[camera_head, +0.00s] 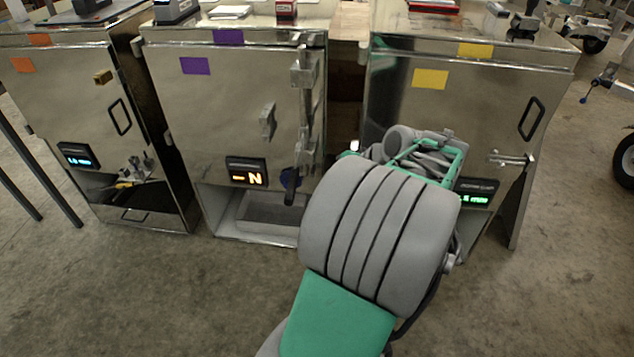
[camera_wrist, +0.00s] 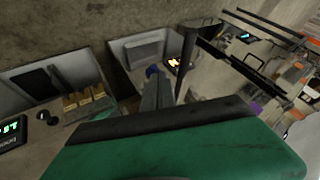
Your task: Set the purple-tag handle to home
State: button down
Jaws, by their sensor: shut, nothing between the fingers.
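The purple-tag cabinet (camera_head: 165,115) is the middle of three metal cabinets, with purple tags (camera_head: 195,66) on its front. Its display (camera_head: 246,171) shows an orange "N" with a dash. A tall metal latch bar (camera_head: 304,90) runs down its right side. A dark blue knob (camera_head: 290,180) hangs low beside the display. My gripper (camera_wrist: 157,92) is shut and empty; in the wrist view its tips point toward the blue knob (camera_wrist: 152,72). I cannot tell whether they touch. In the head view my arm hides the fingertips.
An orange-tag cabinet (camera_head: 70,90) stands left and a yellow-tag cabinet (camera_head: 460,105) right, both with lit displays. My arm covers part of the yellow-tag cabinet's front. An open tray (camera_head: 262,222) sits low in the middle cabinet. Concrete floor (camera_head: 130,290) is clear at front left.

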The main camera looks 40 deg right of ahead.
jog(key=w+a+f, duration=0.2)
jog(key=w+f, duration=0.4)
jog(key=w, duration=0.3)
jog(key=shift+a+f, duration=0.2)
jog(key=shift+a, duration=0.2)
jog(key=shift+b, duration=0.3)
